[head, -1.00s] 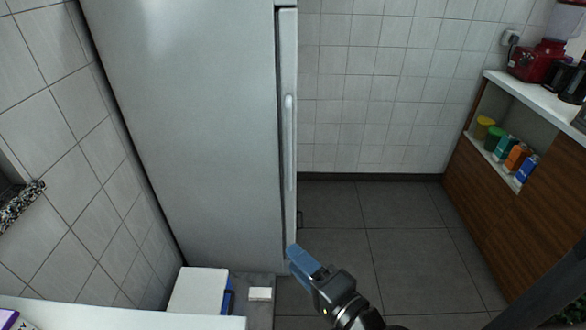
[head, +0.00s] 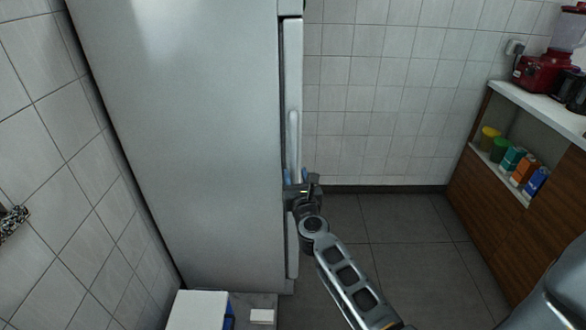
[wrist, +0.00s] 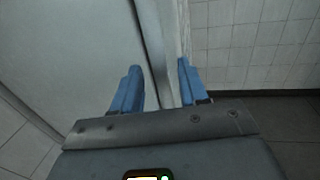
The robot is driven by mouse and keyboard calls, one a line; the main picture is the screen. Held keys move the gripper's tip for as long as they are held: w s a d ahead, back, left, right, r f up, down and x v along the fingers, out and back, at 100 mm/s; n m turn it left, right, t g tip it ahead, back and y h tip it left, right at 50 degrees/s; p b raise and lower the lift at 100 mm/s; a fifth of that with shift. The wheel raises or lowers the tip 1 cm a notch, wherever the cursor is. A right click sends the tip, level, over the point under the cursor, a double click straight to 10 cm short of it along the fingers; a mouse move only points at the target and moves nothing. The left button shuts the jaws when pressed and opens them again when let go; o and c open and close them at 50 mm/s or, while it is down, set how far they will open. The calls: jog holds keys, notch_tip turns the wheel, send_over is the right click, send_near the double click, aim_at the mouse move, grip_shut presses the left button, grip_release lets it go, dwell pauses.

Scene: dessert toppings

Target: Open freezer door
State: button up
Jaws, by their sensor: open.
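The freezer (head: 190,130) is a tall pale grey cabinet at left centre in the head view, seen from its side. Its white door (head: 292,70) shows edge-on at the right and looks shut. A long white handle (head: 293,130) runs upright along it. My gripper (head: 289,176) is at the lower end of the handle, with its blue fingers upward. In the wrist view my gripper (wrist: 158,78) is open, with the door edge (wrist: 157,50) showing between the two fingers. I cannot tell whether the handle lies between them or touches them.
A wooden cabinet (head: 485,215) with a white top stands at the right, with several colourful containers on its shelf and a red blender (head: 540,72) on top. A white box (head: 198,310) sits at the freezer's foot. The grey floor (head: 410,225) between is clear.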

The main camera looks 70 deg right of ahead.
aim_at(294, 170)
jog(key=shift+x, duration=2.05)
grip_shut()
